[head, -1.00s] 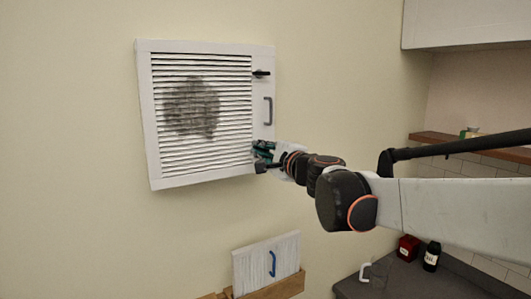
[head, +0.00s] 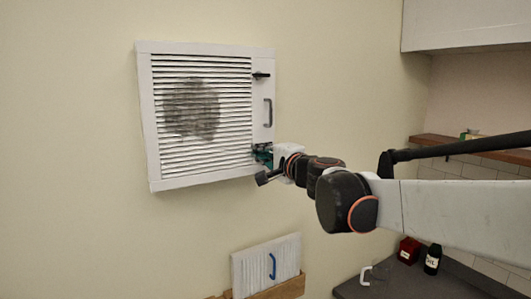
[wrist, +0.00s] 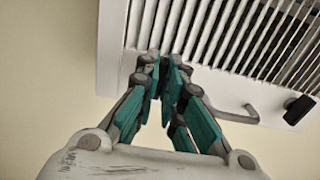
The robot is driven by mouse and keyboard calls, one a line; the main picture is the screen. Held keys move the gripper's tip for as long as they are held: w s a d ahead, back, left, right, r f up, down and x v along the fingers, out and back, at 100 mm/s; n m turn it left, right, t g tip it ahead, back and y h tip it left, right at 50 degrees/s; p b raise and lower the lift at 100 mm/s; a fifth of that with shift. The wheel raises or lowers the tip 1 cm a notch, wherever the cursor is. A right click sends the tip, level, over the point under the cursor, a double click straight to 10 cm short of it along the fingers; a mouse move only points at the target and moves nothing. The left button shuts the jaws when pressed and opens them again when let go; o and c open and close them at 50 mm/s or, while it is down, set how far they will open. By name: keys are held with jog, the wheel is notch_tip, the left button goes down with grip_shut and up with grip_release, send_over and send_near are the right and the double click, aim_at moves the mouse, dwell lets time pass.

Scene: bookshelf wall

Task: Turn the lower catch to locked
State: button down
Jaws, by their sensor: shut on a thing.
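A white louvred vent cover (head: 144,120) hangs on the wall with a dark dusty patch on its slats. The upper catch (head: 261,75) is a black lever lying roughly level on the right frame; it also shows in the wrist view (wrist: 299,109). My gripper (head: 262,153) is at the lower right of the frame, where the lower catch sits. Its teal fingers (wrist: 164,78) are closed together against the frame. They hide the lower catch in both views, so its angle cannot be read.
A grey handle (head: 268,112) stands out from the frame between the catches, close to my fingers. Below, a white panel with a blue handle (head: 272,266) stands in a wooden holder (head: 288,288). A counter with bottles is at lower right.

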jog(key=c, duration=1.7)
grip_release()
jog(key=v, duration=1.2)
jog(key=shift+a+f, duration=0.1)
